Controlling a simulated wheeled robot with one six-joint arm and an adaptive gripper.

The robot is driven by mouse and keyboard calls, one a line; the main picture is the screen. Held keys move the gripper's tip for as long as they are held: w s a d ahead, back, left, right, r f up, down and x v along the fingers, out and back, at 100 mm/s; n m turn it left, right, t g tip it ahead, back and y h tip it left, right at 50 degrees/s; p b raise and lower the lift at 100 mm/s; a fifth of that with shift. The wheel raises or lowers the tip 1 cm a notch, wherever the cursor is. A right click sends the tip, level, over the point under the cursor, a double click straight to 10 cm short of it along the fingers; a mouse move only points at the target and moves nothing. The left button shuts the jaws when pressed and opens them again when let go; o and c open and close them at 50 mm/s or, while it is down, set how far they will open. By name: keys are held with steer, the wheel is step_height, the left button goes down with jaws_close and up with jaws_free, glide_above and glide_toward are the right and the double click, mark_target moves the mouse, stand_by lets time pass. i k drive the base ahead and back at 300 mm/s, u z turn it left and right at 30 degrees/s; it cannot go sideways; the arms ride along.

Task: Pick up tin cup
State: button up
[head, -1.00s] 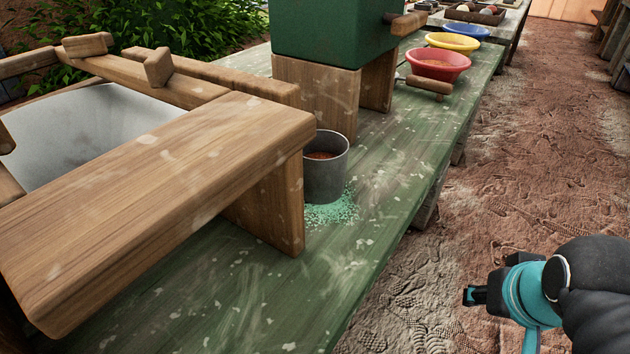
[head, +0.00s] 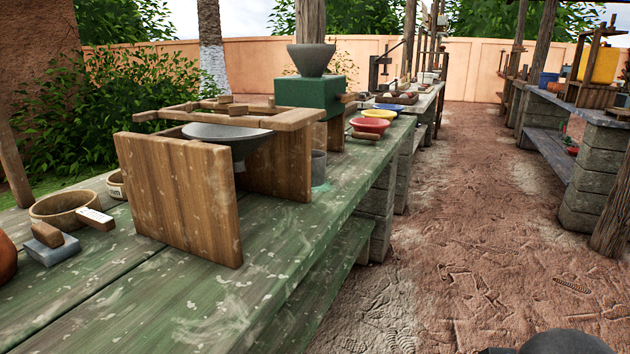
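A grey metal cup (head: 319,167), which looks like the tin cup, stands upright on the green table (head: 210,305). It is just right of the wooden stand and below the green box. The stand hides part of its left side, and its contents cannot be made out from here. A small patch of green powder lies on the table beside it. My gripper is out of view; only a dark rounded part of my arm shows at the bottom right edge.
A wooden stand (head: 185,200) holding a grey bowl blocks the near side. A green box (head: 318,98) with a hopper is behind. Red (head: 370,125) and yellow (head: 380,114) bowls stand farther along. The dirt aisle (head: 480,240) right of the table is clear.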

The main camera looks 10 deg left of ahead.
mark_target(318, 159)
steer(key=z, duration=1.15)
steer(key=i, duration=1.2)
steer(key=u, duration=1.4)
